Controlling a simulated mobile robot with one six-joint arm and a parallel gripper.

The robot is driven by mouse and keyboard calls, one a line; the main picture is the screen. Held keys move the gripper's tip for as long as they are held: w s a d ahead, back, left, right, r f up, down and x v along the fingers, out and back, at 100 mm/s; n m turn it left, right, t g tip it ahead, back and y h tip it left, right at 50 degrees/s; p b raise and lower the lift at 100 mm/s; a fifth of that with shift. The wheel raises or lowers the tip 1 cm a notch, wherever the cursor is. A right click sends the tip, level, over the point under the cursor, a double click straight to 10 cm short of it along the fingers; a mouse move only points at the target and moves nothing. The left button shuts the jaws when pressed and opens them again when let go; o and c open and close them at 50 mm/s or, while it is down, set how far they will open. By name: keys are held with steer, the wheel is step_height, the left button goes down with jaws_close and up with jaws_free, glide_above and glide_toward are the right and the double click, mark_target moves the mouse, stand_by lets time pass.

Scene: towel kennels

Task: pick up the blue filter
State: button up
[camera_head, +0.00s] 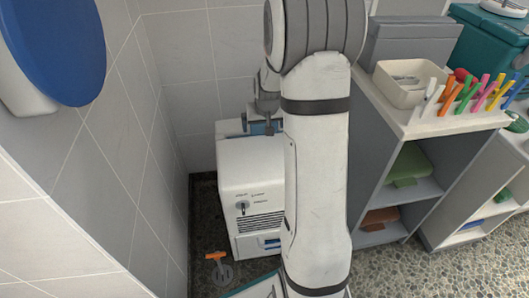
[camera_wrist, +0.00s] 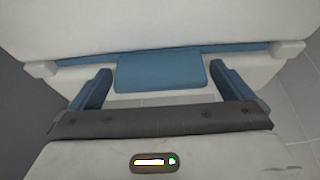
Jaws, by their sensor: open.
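The blue filter shows in the wrist view as a flat blue tab (camera_wrist: 160,72) with a thin blue strip running along a slot in a white housing. My gripper (camera_wrist: 160,88) is open, with one blue-padded finger on each side of the tab. Gaps show between the fingers and the tab, and nothing is held. In the head view a bit of blue (camera_head: 258,128) shows at the top of a white machine (camera_head: 250,185), beside my gripper (camera_head: 268,128). My arm hides the machine's right side and part of its top.
Tiled walls close in behind and left of the machine. A grey shelf unit (camera_head: 372,150) stands right, with a cream bin (camera_head: 405,98) and several coloured pegs on top. An orange-handled tool (camera_head: 217,258) lies on the pebbled floor. A blue oval (camera_head: 62,45) is upper left.

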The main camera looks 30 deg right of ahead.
steer(key=c, duration=1.2)
steer(key=shift+r, duration=0.15)
steer(key=shift+c, duration=0.2)
